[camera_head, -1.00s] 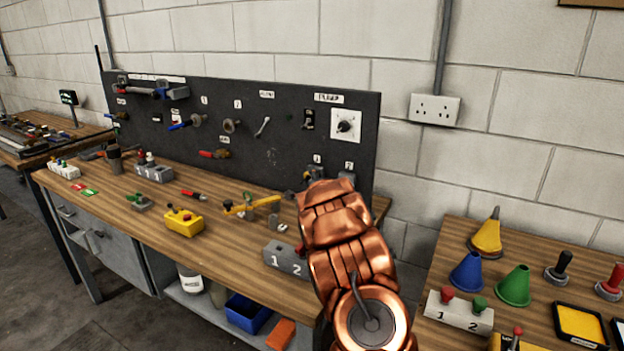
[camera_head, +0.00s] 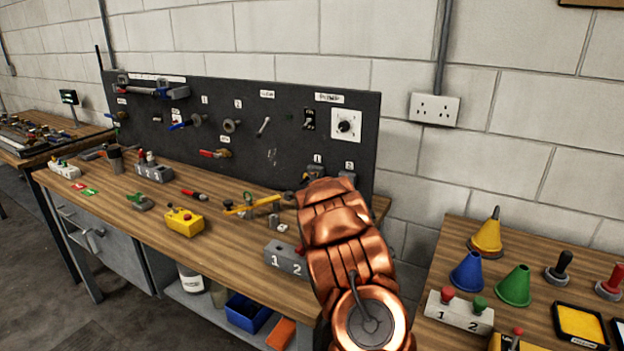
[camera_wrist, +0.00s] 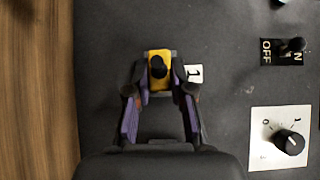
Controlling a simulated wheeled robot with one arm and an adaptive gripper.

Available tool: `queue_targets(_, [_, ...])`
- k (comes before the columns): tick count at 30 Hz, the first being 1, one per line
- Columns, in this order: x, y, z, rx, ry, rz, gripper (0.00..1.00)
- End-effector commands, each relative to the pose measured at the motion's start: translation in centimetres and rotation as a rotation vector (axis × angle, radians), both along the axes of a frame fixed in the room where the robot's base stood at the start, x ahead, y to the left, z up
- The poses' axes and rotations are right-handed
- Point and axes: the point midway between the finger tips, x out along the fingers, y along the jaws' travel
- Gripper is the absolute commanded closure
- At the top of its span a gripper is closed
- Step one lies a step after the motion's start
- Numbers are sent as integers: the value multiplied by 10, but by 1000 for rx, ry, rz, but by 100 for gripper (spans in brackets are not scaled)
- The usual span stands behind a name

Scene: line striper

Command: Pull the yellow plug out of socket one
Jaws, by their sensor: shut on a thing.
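The yellow plug (camera_wrist: 159,57) shows in the wrist view, with a dark round knob or cable end in its middle. My gripper (camera_wrist: 158,78) is shut on it, one purple-sided finger on each side. Grey edges show around the plug next to the label "1" (camera_wrist: 194,74) on the dark board. The body of socket one is mostly hidden behind the plug and fingers, and I cannot tell how deep the plug sits.
The dark board (camera_head: 200,110) also carries a white dial plate (camera_wrist: 263,147) and an ON/OFF switch (camera_wrist: 290,46), to the right in the wrist view. A grey block marked 1 and 2 (camera_head: 285,259) stands on the workbench beside my arm. A second table holds coloured cones (camera_head: 513,287).

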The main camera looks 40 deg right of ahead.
Motion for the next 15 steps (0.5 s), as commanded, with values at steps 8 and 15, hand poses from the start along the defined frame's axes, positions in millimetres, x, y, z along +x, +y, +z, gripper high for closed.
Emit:
queue_targets(8, [-1, 5, 1, 0, -2, 1, 100])
queue_targets(15, [-2, 7, 1, 0, -2, 0, 100])
